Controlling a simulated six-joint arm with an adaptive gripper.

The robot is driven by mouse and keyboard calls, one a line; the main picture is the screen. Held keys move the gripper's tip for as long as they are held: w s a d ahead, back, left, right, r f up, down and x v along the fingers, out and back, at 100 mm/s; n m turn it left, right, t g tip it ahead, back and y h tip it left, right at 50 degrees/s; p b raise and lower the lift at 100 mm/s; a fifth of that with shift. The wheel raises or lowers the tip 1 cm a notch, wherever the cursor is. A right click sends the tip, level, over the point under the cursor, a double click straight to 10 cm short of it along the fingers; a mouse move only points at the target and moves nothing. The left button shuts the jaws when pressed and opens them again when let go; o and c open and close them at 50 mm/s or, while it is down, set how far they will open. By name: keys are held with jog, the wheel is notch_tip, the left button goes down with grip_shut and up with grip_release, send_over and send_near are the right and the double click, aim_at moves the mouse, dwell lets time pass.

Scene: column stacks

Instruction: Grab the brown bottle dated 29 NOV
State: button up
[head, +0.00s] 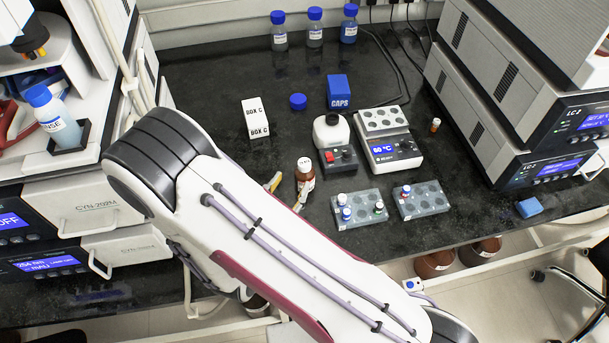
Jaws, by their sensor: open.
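A brown bottle (305,170) with a pale label stands upright on the dark bench, just behind my forearm. The print on its label is too small to read, so I cannot tell its date. A much smaller brown vial (435,125) with a white label stands further right, near the grey instruments. My gripper (286,190) is mostly hidden by my own arm. Its yellowish fingertips show apart, with nothing seen between them. They are just left of and in front of the brown bottle's base; I cannot tell whether they touch it.
A heater block (391,150), a white-topped mixer (334,138) and two vial racks (362,210) (422,200) stand right of the bottle. Box C (255,118) and a blue caps box (339,92) are behind. Blue-capped bottles (315,28) line the back.

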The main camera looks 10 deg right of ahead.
aim_at(302, 170)
jog(key=shift+s+d+r+t+h, duration=0.1)
jog(key=shift+s+d+t+h, duration=0.05)
jog(key=shift+s+t+h, duration=0.2)
jog(key=shift+d, duration=0.1)
jog(key=shift+x, duration=1.25)
jog(key=shift+w+d+r, duration=0.15)
jog(key=shift+w+d, duration=0.4)
jog(key=shift+w, duration=0.1)
jog(key=shift+w+d+r, duration=0.15)
jog(key=shift+w+d, duration=0.35)
jog(key=shift+w, duration=0.1)
jog(key=shift+x, duration=1)
jog(key=shift+f, duration=0.1)
grip_shut()
